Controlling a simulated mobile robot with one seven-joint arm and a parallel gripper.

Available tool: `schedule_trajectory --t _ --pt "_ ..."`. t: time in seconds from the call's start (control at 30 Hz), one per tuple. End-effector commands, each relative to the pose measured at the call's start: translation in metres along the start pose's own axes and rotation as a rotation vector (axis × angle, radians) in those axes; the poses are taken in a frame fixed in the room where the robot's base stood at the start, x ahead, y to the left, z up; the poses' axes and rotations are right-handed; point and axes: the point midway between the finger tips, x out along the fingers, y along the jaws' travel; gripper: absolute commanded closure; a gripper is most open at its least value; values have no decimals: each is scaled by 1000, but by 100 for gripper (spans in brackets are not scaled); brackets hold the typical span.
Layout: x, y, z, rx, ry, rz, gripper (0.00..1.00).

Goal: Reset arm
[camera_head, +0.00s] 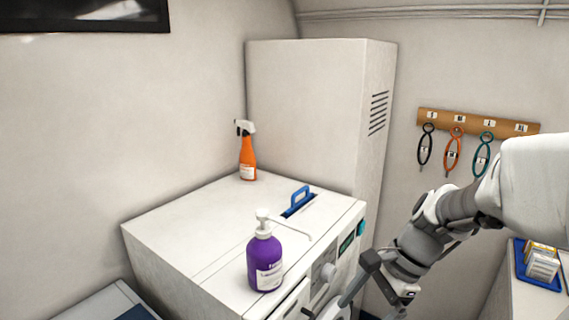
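My arm comes in from the right edge and reaches down to the bottom middle of the head view. My gripper (358,300) is at the lower end, in front of the white machine (185,222). Its fingertips are at or past the bottom edge, so I cannot tell whether it is open or shut. No object shows in it.
On the machine's top stand a purple pump bottle (265,262), an orange spray bottle (247,158) and a blue handle (299,197). A tall white cabinet (308,100) is behind. Looped tools hang from a wooden rack (476,122). A blue tray (524,262) holds small boxes at right.

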Motion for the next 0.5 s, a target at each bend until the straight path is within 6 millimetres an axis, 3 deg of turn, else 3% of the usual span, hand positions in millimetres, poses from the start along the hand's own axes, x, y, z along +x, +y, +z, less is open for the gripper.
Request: schedule_trajectory --t 0.3,0.5 --pt "-34 46 33 -686 323 36 5" --pt "-59 68 46 -1020 507 40 5"
